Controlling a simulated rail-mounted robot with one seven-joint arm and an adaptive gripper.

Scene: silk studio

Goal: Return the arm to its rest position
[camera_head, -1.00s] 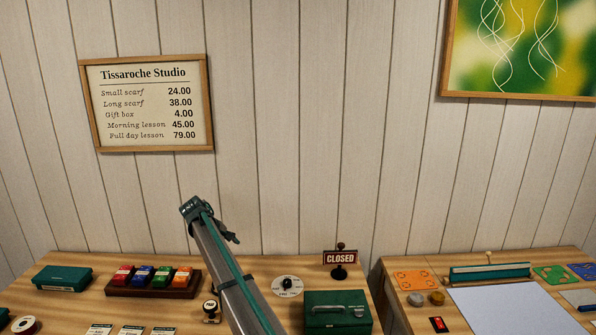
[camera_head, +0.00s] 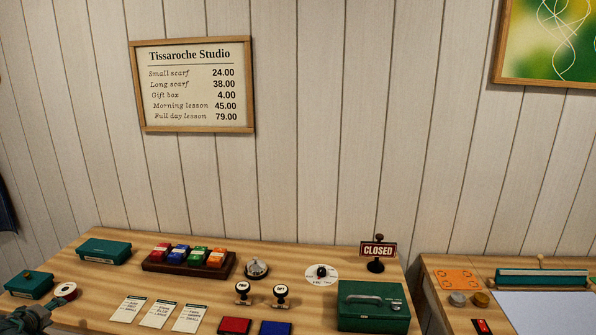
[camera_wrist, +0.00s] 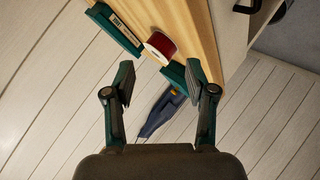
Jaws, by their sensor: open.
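My gripper (camera_wrist: 160,84) is open in the wrist view, with its two dark and green fingers spread apart and nothing between them. The rest of my arm is out of that view.
The wooden table (camera_head: 120,280) holds green boxes (camera_head: 104,251), a tray of coloured blocks (camera_head: 188,261), a bell (camera_head: 256,268), stamps (camera_head: 281,295), cards (camera_head: 159,313), a green cash box (camera_head: 373,306) and a closed sign (camera_head: 378,251). A second table stands at the right.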

